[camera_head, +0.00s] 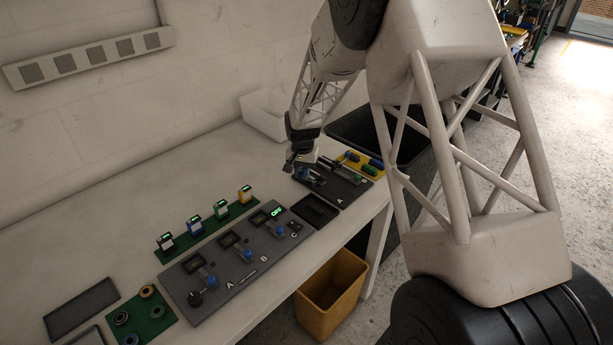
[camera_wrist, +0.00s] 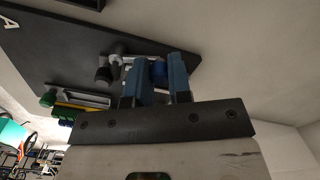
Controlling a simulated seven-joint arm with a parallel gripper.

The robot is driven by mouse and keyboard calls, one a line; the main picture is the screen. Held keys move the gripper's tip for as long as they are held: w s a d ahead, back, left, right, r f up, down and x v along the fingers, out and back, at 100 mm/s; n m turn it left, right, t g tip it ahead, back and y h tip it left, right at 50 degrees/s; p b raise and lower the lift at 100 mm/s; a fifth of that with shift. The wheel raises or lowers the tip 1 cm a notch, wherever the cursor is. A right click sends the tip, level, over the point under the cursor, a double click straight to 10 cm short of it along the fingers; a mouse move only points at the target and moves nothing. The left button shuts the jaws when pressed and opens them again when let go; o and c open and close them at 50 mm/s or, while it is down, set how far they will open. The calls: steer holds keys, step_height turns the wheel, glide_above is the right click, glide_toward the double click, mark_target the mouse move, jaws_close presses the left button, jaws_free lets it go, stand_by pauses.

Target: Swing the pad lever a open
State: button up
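The dark pad panel (camera_head: 335,186), marked A and B, lies at the right part of the bench. It also shows in the wrist view (camera_wrist: 60,45). My gripper (camera_head: 303,165) is low over its left end, by the lever near letter A. In the wrist view my two blue fingers (camera_wrist: 158,78) are apart, with a small blue knob (camera_wrist: 158,71) showing in the gap between them. A grey lever part and dark cylinder (camera_wrist: 104,75) are just left of the fingers. Contact with the knob cannot be told. Much of lever A is hidden behind my gripper.
A small black tray (camera_head: 315,210) sits between the panels. A yellow tray (camera_head: 372,172) with green and blue parts is behind right.

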steer(key=shift+s+f, duration=0.1)
steer(key=shift+s, duration=0.1)
steer(key=shift+s+a, duration=0.25)
steer(key=shift+s, duration=0.35)
steer(key=shift+s+f, duration=0.1)
steer(key=shift+s, duration=0.6)
stand_by(0.4)
steer(key=shift+s+d, duration=0.25)
steer(key=shift+s, duration=0.3)
steer(key=shift+s+d, duration=0.1)
steer(key=shift+s, duration=0.05)
steer(key=shift+s+d, duration=0.25)
steer(key=shift+s, duration=0.2)
stand_by(0.4)
